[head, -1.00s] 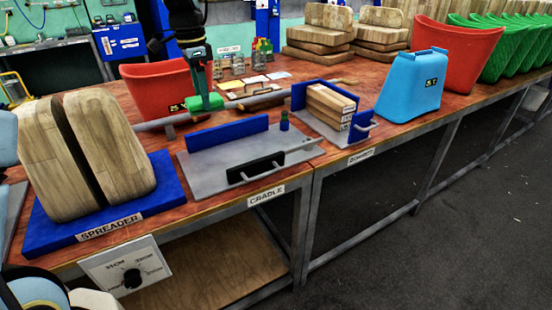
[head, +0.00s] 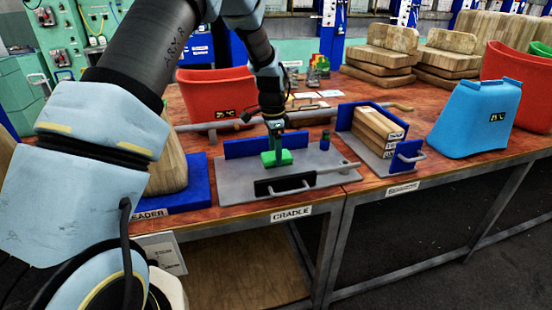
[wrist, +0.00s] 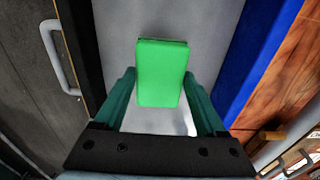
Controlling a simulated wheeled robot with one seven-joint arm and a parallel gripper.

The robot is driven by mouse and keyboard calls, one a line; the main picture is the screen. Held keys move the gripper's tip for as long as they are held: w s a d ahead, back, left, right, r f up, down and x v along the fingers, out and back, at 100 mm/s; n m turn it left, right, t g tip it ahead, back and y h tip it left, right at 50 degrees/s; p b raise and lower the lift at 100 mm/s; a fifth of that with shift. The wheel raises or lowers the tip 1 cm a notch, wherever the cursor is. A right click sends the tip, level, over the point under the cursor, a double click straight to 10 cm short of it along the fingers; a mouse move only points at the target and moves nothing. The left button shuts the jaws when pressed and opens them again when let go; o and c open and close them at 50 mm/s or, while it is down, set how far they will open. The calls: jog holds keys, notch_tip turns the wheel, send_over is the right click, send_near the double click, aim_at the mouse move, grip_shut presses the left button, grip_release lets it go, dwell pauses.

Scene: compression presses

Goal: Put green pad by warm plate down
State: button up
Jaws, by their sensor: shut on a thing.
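The green pad (head: 277,159) is a bright green block, low over the grey metal plate (head: 232,188) of the station labelled CRADLE. My gripper (head: 275,148) points down and is shut on the pad. In the wrist view the pad (wrist: 160,72) sits between the two teal fingers (wrist: 160,88), with the grey plate behind it. I cannot tell whether the pad touches the plate. No plate shows a visible sign of being warm.
A blue wall (head: 240,146) borders the plate's back, and a black block with a handle (head: 285,183) its front. Wooden blocks (head: 378,132) sit in a blue-ended holder. A red bin (head: 215,95) stands behind. My arm hides most of the left station.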

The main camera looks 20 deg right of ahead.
aim_at(273, 155)
jog(key=shift+f, duration=1.45)
jog(key=shift+f, duration=0.1)
jog(key=o, duration=1.6)
jog(key=shift+c, duration=0.2)
notch_tip(273, 155, up, 12)
jog(key=b, duration=0.2)
jog(key=s+a+r+n, duration=0.2)
jog(key=a+n, duration=0.6)
jog(key=a, duration=1)
jog(key=s+a+f+n+t, duration=0.1)
jog(key=s+a+f+n, duration=0.1)
jog(key=s+a+n, duration=0.8)
jog(key=s+a, duration=0.2)
jog(key=a, duration=0.4)
jog(key=shift+s+a+t, duration=0.2)
jog(key=shift+s+t, duration=0.05)
jog(key=shift+t, duration=0.05)
